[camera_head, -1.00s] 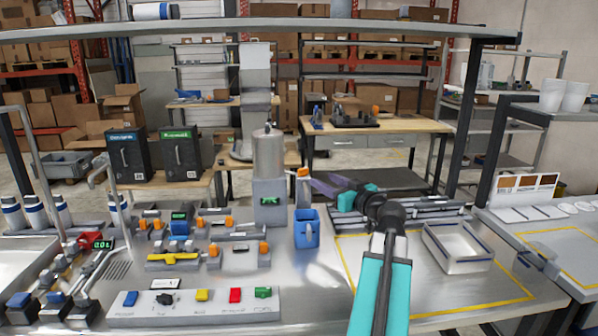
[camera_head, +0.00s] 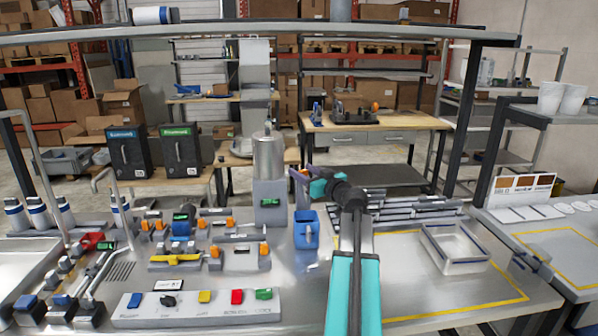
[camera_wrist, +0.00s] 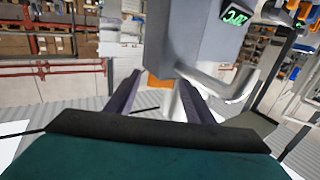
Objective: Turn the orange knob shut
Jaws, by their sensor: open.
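The dispenser is a steel cylinder (camera_head: 268,157) on a grey block with a green-lit display (camera_head: 270,202). My gripper (camera_head: 299,176) is at the block's right side, where its spout and orange knob are; there the fingers and wrist largely cover the knob. In the wrist view, my gripper's two dark purple fingers (camera_wrist: 158,88) stand apart, pointing at the dispenser block (camera_wrist: 195,35). An orange patch, apparently the orange knob (camera_wrist: 159,80), shows between them; I cannot tell whether they touch it. The curved spout (camera_wrist: 235,86) is right of the fingers.
A blue jug (camera_head: 307,232) stands below the gripper on the steel bench. Small fixtures with other orange knobs (camera_head: 264,250) and a button panel (camera_head: 200,305) are to the left. A white tray (camera_head: 455,246) is at the right. An overhead shelf (camera_head: 300,28) spans the bench.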

